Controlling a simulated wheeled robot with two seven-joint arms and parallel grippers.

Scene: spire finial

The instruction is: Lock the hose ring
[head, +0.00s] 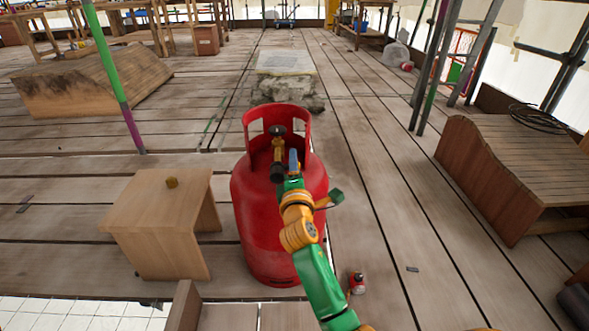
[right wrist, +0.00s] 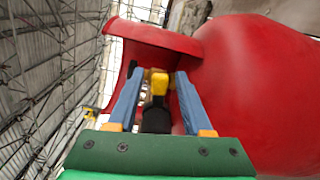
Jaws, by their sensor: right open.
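A red gas cylinder (head: 262,225) stands upright on the plank floor, with an open red collar around its top. Inside the collar is a brass-coloured valve (head: 278,147) with a dark knob above it and a dark fitting below. My right gripper (head: 293,156) reaches into the collar's front opening, close to the valve. In the right wrist view its blue fingers (right wrist: 159,80) are apart. A yellow piece (right wrist: 158,84) with a black part (right wrist: 156,119) below it appears between them; I cannot tell whether they touch it. No separate hose ring can be made out. My left gripper is out of view.
A slatted bench (head: 510,165) is at the right. A stone block (head: 286,65) lies behind. A small red object (head: 357,283) is on the floor beside my arm.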

